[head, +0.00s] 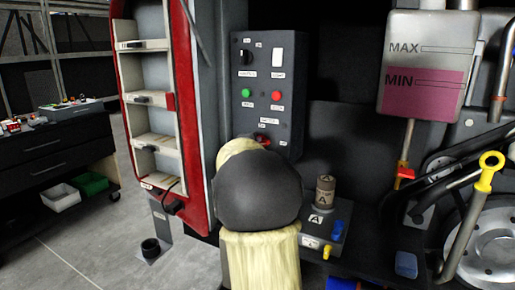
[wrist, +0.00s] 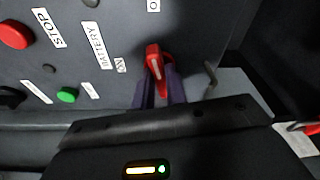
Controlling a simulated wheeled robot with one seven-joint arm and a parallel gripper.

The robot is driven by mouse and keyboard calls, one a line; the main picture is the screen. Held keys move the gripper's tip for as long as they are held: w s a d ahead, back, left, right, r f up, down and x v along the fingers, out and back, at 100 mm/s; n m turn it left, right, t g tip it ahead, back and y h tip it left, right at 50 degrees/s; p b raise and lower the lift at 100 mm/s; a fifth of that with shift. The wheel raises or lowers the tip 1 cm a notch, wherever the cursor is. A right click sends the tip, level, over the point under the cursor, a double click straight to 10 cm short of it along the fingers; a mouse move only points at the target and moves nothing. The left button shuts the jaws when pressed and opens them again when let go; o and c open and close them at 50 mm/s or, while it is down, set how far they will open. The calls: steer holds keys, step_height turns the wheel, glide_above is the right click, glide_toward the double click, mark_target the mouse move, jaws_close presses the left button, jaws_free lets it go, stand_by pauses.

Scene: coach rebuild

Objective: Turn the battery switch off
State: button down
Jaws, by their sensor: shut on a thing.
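The battery switch has a red handle (wrist: 155,62) on the dark control panel (wrist: 105,20). In the wrist view it stands between the two purple fingers of my gripper (wrist: 160,92), which is shut on it. A BATTERY label and an ON label lie left of the handle, and a partly cut-off label is at the top edge. In the head view only a bit of the red handle (head: 262,138) shows low on the panel (head: 266,75), above my dark wrist. My wrist hides the fingers there. I cannot tell the handle's exact setting.
A red-edged open door (head: 195,120) with shelves stands left. A box with a cylinder (head: 325,190) is close on the right.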

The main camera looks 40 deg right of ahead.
steer(key=shift+s+d+f+m+b, duration=0.1)
steer(key=shift+m+b, duration=0.5)
steer(key=shift+b, duration=1)
steer(key=shift+f+m+b, duration=0.1)
steer(key=shift+m+b, duration=0.5)
steer(key=shift+b, duration=1)
steer(key=c, duration=1.2)
jaws_free()
steer(key=shift+r, duration=0.1)
steer(key=shift+c, duration=0.2)
steer(key=w+a+b+v, duration=0.1)
steer(key=b+v, duration=0.2)
steer(key=v, duration=0.6)
steer(key=shift+w, duration=0.35)
